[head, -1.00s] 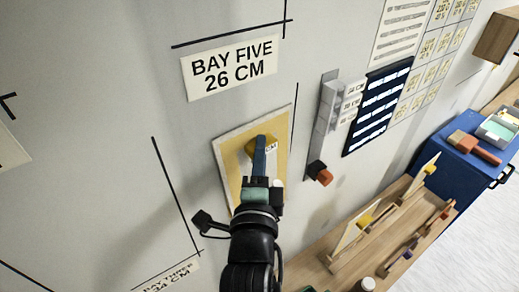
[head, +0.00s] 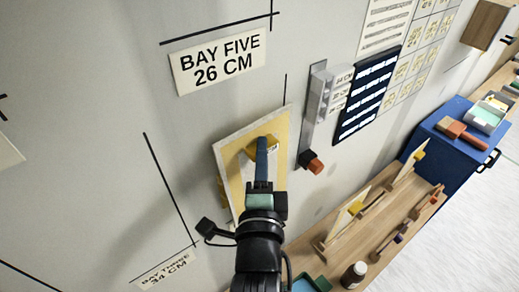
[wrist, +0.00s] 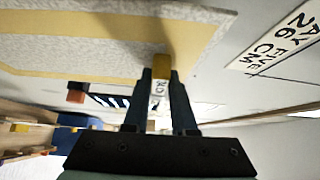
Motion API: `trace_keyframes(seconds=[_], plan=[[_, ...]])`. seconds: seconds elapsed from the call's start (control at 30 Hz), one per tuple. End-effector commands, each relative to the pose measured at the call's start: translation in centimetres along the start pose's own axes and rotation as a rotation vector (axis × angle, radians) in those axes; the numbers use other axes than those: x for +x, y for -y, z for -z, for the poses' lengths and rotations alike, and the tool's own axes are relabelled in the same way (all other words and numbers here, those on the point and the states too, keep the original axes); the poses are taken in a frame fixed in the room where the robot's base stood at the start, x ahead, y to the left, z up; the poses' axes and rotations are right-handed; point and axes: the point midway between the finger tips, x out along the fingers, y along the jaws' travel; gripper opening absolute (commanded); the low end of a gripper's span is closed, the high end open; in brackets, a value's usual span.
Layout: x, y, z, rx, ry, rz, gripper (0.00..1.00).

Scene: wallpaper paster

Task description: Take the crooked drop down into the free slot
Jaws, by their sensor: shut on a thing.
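The drop (head: 238,174) is a pale panel with yellow bands, seen tilted in front of the wall in the head view. My gripper (head: 261,160) is shut on the yellow tab at the drop's face. In the wrist view the drop (wrist: 100,45) fills the upper left, and my gripper's fingers (wrist: 160,92) close on the yellow tab with a white label. A rack (head: 395,218) on the wooden bench holds upright panels with yellow tabs; which slot is free cannot be told clearly.
The wall carries a "BAY FIVE 26 CM" sign (head: 219,60) and a "BAY THREE 34 CM" sign (head: 165,270). A grey wall fixture with an orange-red knob (head: 312,162) is right of the drop. A blue cabinet (head: 450,145) and a dark jar (head: 354,275) stand farther right and in front.

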Motion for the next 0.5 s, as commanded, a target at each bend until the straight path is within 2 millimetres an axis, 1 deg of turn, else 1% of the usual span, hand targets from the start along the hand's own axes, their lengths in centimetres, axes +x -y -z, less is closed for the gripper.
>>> trace_keyframes(seconds=[0.5], plan=[[-1.08,0.12,0.87,-0.001,-0.001,0.002,0.00]])
